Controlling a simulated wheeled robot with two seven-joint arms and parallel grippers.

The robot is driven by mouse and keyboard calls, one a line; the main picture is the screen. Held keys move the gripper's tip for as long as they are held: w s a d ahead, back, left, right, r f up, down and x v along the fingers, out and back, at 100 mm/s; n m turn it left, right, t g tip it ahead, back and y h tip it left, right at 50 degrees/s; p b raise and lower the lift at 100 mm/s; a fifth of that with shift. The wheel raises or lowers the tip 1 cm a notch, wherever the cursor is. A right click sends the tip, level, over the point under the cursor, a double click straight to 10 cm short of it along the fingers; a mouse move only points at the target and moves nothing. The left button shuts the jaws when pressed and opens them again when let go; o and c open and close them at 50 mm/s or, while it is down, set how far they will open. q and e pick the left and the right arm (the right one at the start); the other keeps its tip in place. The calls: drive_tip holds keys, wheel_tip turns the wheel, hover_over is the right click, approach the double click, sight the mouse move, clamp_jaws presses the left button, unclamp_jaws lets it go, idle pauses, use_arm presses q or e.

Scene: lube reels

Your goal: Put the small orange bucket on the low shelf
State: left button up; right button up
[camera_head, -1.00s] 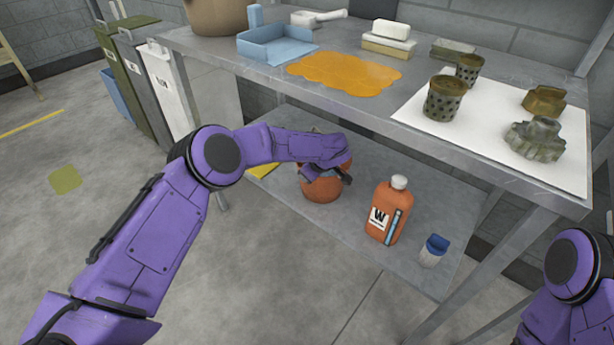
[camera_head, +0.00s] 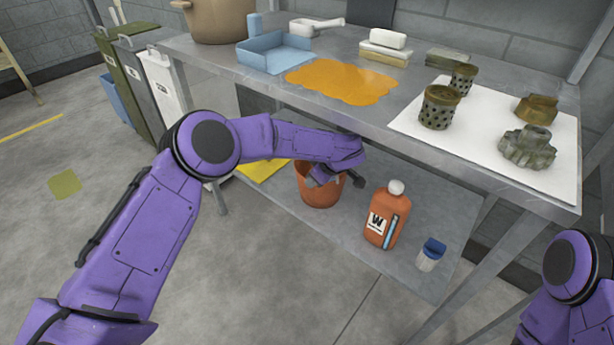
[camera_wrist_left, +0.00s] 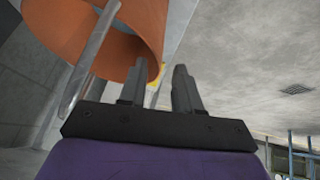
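The small orange bucket (camera_head: 320,193) stands upright on the low shelf (camera_head: 340,233), below the table top. In the left wrist view the bucket (camera_wrist_left: 95,28) fills the upper left, with its metal handle (camera_wrist_left: 92,60) crossing in front of it. My left gripper (camera_wrist_left: 160,66) has its two fingers apart with a gap between them. The left finger overlaps the bucket's edge in that view; I cannot tell whether it touches. In the head view my left wrist covers part of the bucket's opening. My right gripper is out of view.
On the low shelf, right of the bucket, stand an orange bottle (camera_head: 383,222) and a small blue-capped container (camera_head: 431,254). A yellow item (camera_head: 262,170) lies to the left. The table top (camera_head: 375,120) is close above my left wrist. My right arm is at the right edge.

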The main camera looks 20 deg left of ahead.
use_arm(q)
drive_tip(key=s+d, duration=0.5)
drive_tip(key=d, duration=0.3)
drive_tip(key=shift+s+d+f, duration=0.2)
drive_tip(key=s+a+f+m+t, duration=0.1)
drive_tip(key=s+a+f+m, duration=0.3)
drive_tip(key=s+a+f, duration=0.65)
drive_tip(key=s+a+f+m+t, duration=0.25)
drive_tip(key=s+a+f, duration=0.45)
drive_tip(key=s, duration=0.6)
drive_tip(key=s+a+m+g+h, duration=0.1)
drive_tip(key=s+a+g+h, duration=0.2)
drive_tip(key=s, duration=1.2)
wheel_tip(320, 180, up, 15)
drive_tip(key=y+p, duration=0.1)
drive_tip(key=p, duration=1.5)
drive_tip(key=shift+d+f+g, duration=0.2)
drive_tip(key=shift+d+g, duration=0.05)
drive_tip(key=shift+g, duration=0.1)
